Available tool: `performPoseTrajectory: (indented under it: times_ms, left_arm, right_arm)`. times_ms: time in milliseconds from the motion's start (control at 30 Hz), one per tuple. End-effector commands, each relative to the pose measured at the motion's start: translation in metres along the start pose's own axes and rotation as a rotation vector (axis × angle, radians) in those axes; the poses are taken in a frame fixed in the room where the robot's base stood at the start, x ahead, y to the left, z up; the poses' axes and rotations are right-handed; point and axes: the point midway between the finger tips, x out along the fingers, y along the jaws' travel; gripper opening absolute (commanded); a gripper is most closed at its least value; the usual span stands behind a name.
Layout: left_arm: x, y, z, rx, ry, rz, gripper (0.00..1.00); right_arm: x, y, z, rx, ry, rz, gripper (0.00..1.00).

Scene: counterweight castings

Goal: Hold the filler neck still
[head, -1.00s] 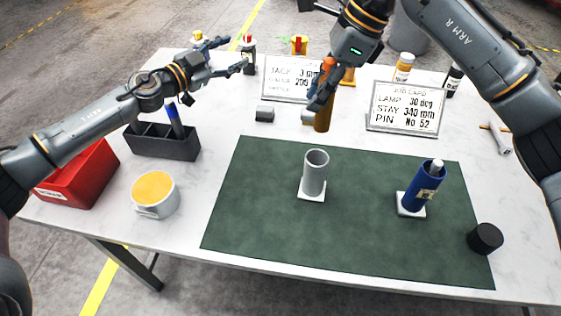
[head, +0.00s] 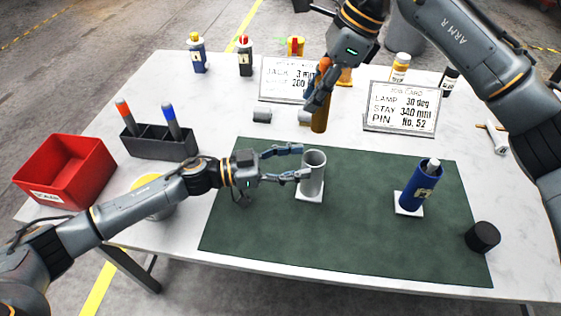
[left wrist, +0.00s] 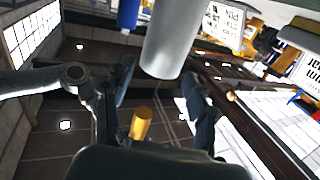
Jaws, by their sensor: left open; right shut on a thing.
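The filler neck appears to be the grey open-topped tube (head: 313,176) standing upright on a small white base on the green mat (head: 265,225). My left gripper (head: 300,167) is open just left of it, its fingers pointing at the tube. In the left wrist view the tube (left wrist: 168,40) shows beyond and between the spread fingers (left wrist: 160,95); I cannot tell whether they touch it. My right gripper (head: 322,98) is shut on an amber-brown cylinder (head: 320,119), held above the table behind the tube.
A blue bottle (head: 416,186) leans on a white base at the mat's right, beside a black round piece (head: 482,236). Two cards (head: 403,106) stand behind.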

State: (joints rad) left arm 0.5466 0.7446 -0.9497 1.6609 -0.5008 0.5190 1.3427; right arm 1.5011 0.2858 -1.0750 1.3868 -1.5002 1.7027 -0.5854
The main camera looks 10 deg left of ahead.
Motion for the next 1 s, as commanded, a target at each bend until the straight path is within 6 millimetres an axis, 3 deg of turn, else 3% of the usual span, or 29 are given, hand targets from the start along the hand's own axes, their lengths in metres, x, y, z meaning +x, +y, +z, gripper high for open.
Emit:
performPoseTrajectory:
  times_ms: [200,400,867,1000]
  left_arm:
    - [0.044,0.0,-0.001,0.0,0.002,0.0,0.57]
    - [0.071,-0.001,0.0,0.001,0.0,-0.001,0.57]
    - [0.082,-0.001,0.0,0.0,-0.002,-0.002,0.57]
    - [0.082,-0.001,0.0,0.0,-0.002,-0.002,0.29]
  right_arm:
    - [0.0,0.0,0.0,0.0,0.0,0.0,0.0]
    - [0.0,0.0,0.0,0.0,0.0,0.0,0.0]
    - [0.0,0.0,0.0,0.0,0.0,0.0,0.0]
    - [0.0,0.0,0.0,0.0,0.0,0.0,0.0]
